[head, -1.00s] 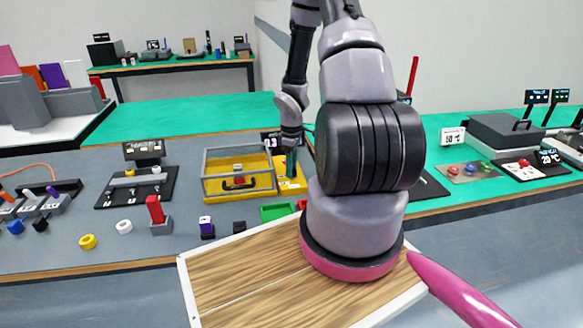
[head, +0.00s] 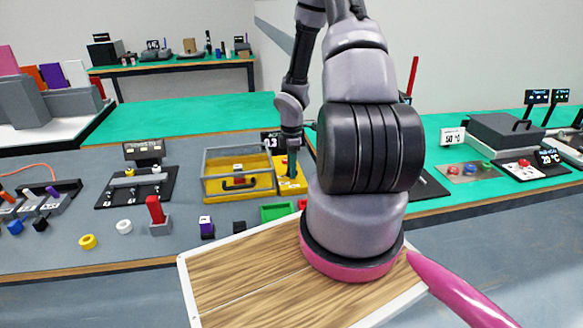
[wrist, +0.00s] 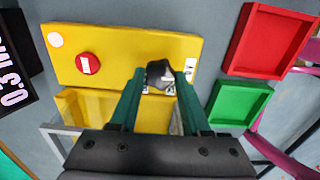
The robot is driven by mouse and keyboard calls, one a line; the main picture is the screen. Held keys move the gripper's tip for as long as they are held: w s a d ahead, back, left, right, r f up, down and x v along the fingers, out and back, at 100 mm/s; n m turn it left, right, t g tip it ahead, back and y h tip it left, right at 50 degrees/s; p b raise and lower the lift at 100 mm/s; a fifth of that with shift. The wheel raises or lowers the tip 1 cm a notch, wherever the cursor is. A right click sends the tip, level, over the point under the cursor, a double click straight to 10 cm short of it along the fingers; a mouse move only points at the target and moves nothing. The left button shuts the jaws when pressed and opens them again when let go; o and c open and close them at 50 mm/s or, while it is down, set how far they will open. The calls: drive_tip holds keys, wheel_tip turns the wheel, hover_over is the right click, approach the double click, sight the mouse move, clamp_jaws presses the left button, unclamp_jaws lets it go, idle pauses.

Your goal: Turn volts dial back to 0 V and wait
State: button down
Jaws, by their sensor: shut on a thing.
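The volts dial is a dark knob (wrist: 160,73) on a yellow panel (wrist: 120,42) in the wrist view. My gripper (wrist: 161,82) has its two green fingers on either side of the dial, shut on it. The dial's pointer and scale are mostly hidden by the fingers. In the head view my gripper (head: 292,160) is over the yellow panel (head: 291,186), beside the yellow box. A black display (wrist: 12,88) next to the panel shows 0.3 and a unit I cannot fully read; it also shows in the head view (head: 270,142).
A red round button (wrist: 88,64) sits on the same panel, left of the dial. A clear-walled yellow box (head: 238,181) stands close beside the panel. Red (wrist: 268,42) and green (wrist: 238,102) trays lie to the right in the wrist view.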

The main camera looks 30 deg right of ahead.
idle(0.3)
drive_tip(key=shift+c, duration=1.8)
unclamp_jaws()
wheel_tip(320, 180, up, 11)
drive_tip(key=shift+f, duration=0.1)
